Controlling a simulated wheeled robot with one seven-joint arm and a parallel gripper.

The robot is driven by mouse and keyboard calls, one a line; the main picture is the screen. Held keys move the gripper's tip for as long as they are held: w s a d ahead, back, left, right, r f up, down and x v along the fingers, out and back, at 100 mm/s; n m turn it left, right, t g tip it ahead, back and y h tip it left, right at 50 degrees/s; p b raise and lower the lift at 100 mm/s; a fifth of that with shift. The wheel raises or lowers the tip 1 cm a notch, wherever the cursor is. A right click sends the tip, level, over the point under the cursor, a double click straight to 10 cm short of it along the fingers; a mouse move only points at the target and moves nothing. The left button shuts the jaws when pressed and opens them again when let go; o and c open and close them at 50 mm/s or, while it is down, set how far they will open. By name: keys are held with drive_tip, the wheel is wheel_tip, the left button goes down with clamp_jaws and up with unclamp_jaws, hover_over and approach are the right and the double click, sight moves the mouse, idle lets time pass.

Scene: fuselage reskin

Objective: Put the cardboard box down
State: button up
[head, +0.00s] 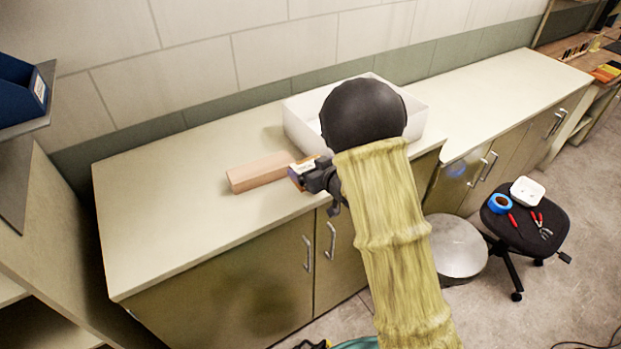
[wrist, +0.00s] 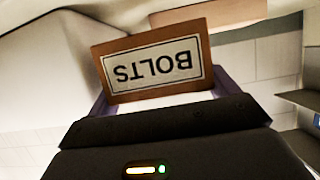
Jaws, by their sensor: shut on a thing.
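The cardboard box (wrist: 153,66) is small and brown with a white label reading BOLTS, upside down in the wrist view. My gripper (head: 308,176) is shut on it; the dark gripper body fills the bottom of the wrist view. In the head view only a small part of the box (head: 300,165) shows at the jaws, over the front part of the pale counter (head: 180,215). I cannot tell whether the box touches the counter. My arm hides part of the counter to the right.
A pinkish wooden block (head: 258,171) lies on the counter just left of my gripper. A white open bin (head: 297,128) stands behind my arm. The counter's left part is clear. A black stool (head: 525,222) with tools and a round metal-topped stool (head: 458,247) stand on the floor.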

drive_tip(key=shift+f, duration=0.4)
drive_tip(key=shift+f+p, duration=0.45)
drive_tip(key=shift+f, duration=1.55)
drive_tip(key=o, duration=1.1)
drive_tip(key=shift+f, duration=0.15)
drive_tip(key=shift+s, duration=0.1)
drive_tip(key=shift+b+v, duration=1.85)
drive_tip(key=shift+v, duration=4.25)
